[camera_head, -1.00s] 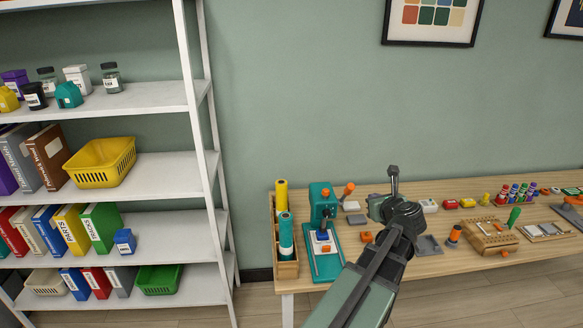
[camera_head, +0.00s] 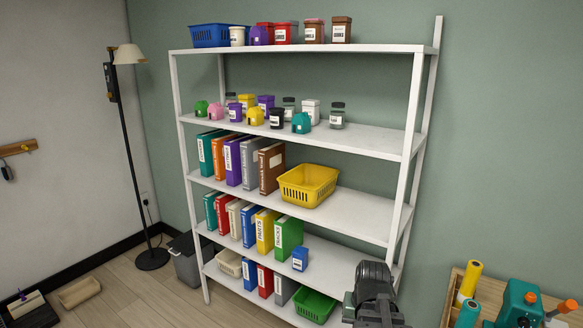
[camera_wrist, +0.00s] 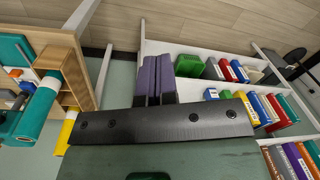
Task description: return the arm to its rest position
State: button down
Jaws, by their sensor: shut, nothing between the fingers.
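My gripper (camera_wrist: 157,65) shows in the wrist view with its two purple-padded fingers pressed together and nothing between them. The fingers stand in front of the lower shelves in that view, apart from everything. In the head view the dark end of my arm (camera_head: 374,290) is at the bottom, right of centre, in front of the shelf unit's lower right corner; its fingertips cannot be made out there.
A white shelf unit (camera_head: 350,137) holds binders, jars and a yellow basket (camera_head: 308,186). The workbench (camera_head: 490,293) with a teal machine (camera_head: 519,303) is at lower right. A floor lamp (camera_head: 128,150) and grey bin (camera_head: 186,262) stand left.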

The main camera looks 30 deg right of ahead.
jog(key=w+a+n, duration=0.3)
jog(key=a, duration=0.9)
jog(key=w+a+n, duration=0.3)
jog(key=a+n, duration=0.1)
jog(key=a, duration=0.8)
jog(key=shift+a+g+h, duration=0.15)
jog(key=shift+g+h, duration=0.15)
jog(key=shift+g, duration=0.1)
